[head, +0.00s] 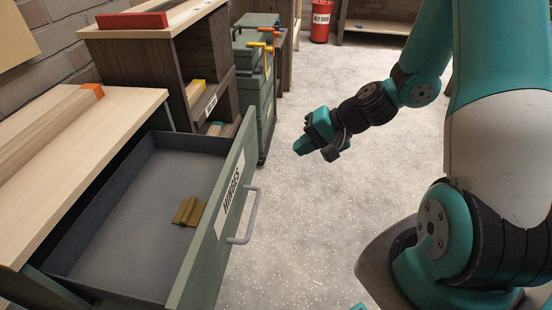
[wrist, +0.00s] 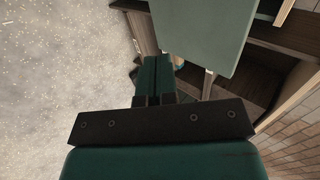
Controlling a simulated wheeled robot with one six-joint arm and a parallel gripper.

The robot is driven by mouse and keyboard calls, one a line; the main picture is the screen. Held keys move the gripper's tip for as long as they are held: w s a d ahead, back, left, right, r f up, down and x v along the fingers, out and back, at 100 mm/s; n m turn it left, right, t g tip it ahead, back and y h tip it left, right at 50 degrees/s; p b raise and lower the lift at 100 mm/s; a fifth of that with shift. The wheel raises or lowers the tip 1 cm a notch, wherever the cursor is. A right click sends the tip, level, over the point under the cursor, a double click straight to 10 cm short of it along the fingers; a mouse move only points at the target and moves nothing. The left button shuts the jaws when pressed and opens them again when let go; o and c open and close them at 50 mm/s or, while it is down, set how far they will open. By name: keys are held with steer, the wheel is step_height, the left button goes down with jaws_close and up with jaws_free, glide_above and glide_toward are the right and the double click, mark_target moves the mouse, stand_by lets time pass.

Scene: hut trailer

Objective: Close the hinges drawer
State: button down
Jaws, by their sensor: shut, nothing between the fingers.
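The hinges drawer (head: 215,220) is pulled far out of the cabinet at the left in the head view. Its green front carries a label reading HINGES (head: 231,190) and a grey bar handle (head: 250,215). A brass hinge (head: 188,211) lies on the drawer's grey floor. My gripper (head: 299,149) is shut and empty, in the air to the right of the drawer front and beyond the handle, apart from both. In the wrist view, the shut fingers (wrist: 153,68) point toward the furniture, with a flat green panel (wrist: 202,30) close to their right.
A wooden worktop (head: 75,140) lies above the drawer's cabinet. Beyond it stand an open wooden shelf unit (head: 207,60) with a red item (head: 132,20) on top and a green tool chest (head: 254,90). A red cylinder (head: 321,22) stands at the back. The speckled floor (head: 300,230) beside the drawer is clear.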

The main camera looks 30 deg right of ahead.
mark_target(250, 167)
steer(key=shift+w+a+r+b+x, duration=0.15)
steer(key=shift+w+r+x, duration=0.1)
steer(key=shift+x, duration=1.75)
steer(key=shift+w+a+r+b+x, duration=0.1)
steer(key=shift+w+a+r+x, duration=0.15)
steer(key=shift+x, duration=1.8)
steer(key=shift+w+r+b+x, duration=0.2)
steer(key=shift+r+x, duration=0.1)
steer(key=shift+x, duration=1.7)
